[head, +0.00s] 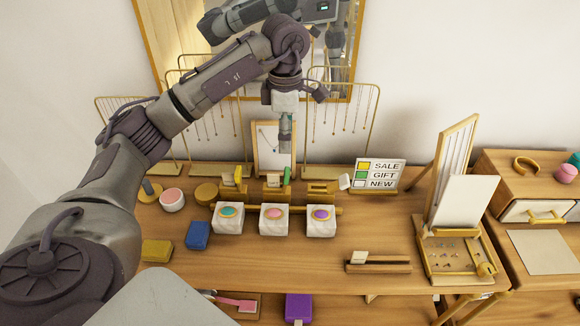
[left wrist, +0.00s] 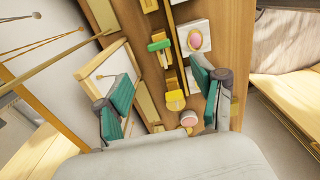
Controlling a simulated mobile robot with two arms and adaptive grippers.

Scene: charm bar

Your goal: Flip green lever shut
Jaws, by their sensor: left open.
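The green lever (head: 287,175) stands up from a small gold base (head: 274,191), the middle one in a row of three behind the white boxes. It also shows in the left wrist view (left wrist: 160,45), beyond my fingertips. My left gripper (head: 285,143) points down just above and behind the green lever, in front of a small framed board (head: 264,158). In the left wrist view my left gripper (left wrist: 163,92) has its teal-padded fingers spread wide, with nothing held between them. Contact with the lever cannot be seen. My right gripper is not in view.
White boxes with coloured ovals (head: 274,222) stand in front. Necklace racks (head: 343,100) stand behind. A price sign (head: 378,174) is at right.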

